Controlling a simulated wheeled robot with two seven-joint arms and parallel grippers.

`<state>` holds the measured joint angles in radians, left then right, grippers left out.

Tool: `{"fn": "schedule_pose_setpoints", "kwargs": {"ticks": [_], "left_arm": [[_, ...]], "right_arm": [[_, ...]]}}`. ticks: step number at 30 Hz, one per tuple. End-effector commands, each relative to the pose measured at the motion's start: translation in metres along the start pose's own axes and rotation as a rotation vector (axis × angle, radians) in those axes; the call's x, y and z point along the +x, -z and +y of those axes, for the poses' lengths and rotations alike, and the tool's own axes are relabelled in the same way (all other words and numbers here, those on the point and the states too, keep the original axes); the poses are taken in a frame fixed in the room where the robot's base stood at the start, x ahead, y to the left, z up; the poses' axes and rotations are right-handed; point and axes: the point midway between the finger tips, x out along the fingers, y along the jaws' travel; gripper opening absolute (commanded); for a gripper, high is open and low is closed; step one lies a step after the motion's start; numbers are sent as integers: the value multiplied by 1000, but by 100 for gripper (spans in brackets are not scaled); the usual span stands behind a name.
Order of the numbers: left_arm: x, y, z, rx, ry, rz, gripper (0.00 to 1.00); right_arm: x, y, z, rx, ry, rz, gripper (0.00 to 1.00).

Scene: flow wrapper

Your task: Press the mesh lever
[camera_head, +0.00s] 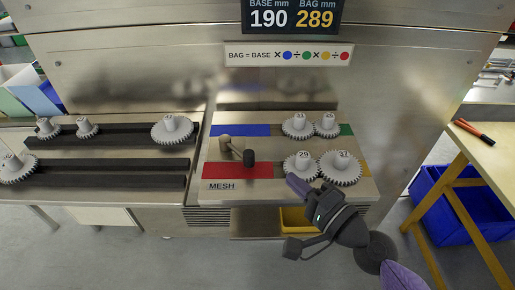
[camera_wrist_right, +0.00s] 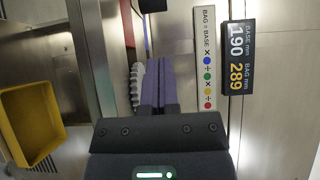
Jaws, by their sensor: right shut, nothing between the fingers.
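In the right wrist view, the purple fingers (camera_wrist_right: 164,82) are shut together and hold nothing. A dark piece at the top edge of that view is cut off. My left gripper is not in view.
Toothed gears (camera_head: 302,166) stand in two pairs right of the lever, close to my right fingers. More gears sit on dark rails (camera_head: 110,173) at left. A display (camera_head: 291,16) reads 190 and 289. A yellow bin (camera_head: 298,220) is below the plate.

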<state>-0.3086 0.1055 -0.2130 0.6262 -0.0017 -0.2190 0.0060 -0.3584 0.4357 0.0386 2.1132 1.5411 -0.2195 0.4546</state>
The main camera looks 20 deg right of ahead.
Motion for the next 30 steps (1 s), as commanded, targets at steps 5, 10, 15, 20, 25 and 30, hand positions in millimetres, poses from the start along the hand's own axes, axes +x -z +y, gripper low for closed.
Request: {"fn": "schedule_pose_setpoints", "kwargs": {"ticks": [5, 10, 15, 20, 25, 30], "left_arm": [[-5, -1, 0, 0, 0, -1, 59], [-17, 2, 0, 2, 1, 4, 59], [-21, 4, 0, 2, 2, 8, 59], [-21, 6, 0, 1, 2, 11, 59], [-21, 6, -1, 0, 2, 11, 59], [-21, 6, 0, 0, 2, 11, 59]], "right_arm": [[8, 1, -2, 1, 3, 2, 0], [41, 1, -4, 1, 4, 2, 0], [74, 0, -2, 1, 3, 2, 0], [94, 0, 0, 1, 1, 1, 0], [100, 0, 0, -1, -1, 0, 0], [100, 0, 0, 0, -1, 0, 0]]}}
